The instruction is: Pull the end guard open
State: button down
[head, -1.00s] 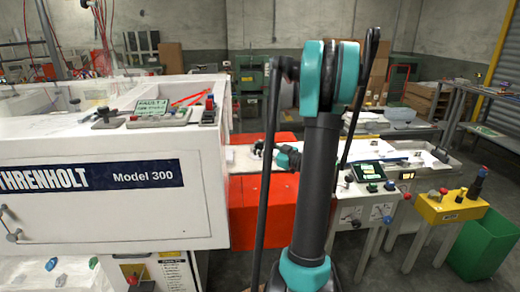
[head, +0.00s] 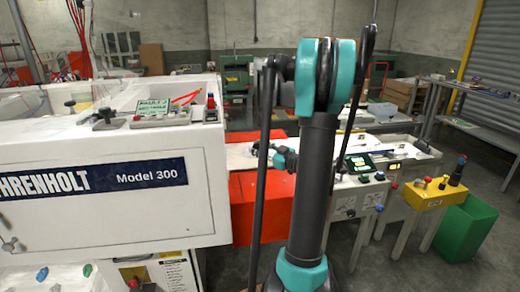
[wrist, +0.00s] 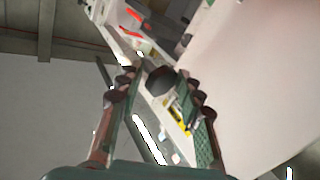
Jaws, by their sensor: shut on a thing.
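The machine has a large white housing (head: 105,225) marked Model 300 on the left in the head view. A bright orange-red panel (head: 243,207) stands at its right end, partly behind my arm; I cannot tell for certain which part is the end guard. In the head view my gripper (head: 262,149) is small and partly hidden, above the orange-red panel. In the wrist view my gripper (wrist: 160,77) has its two fingers on either side of a dark rounded knob (wrist: 162,82) and is shut on it. What the knob is fixed to is not clear.
A control console (head: 357,193), a yellow button box (head: 428,192) and a green bin (head: 466,227) stand at the right. A fault display (head: 163,109) sits on top of the housing. Grey floor shows at the lower right. A pale surface (wrist: 250,70) fills the wrist view's right side.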

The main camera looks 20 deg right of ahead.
jog(key=c, duration=1.4)
grip_release()
jog(key=shift+s+a, duration=0.1)
jog(key=shift+a, duration=0.55)
jog(key=shift+o, duration=1.4)
jog(key=shift+a, duration=0.2)
jog(key=shift+d, duration=0.25)
jog(key=shift+s+d, duration=0.3)
jog(key=v, duration=1.1)
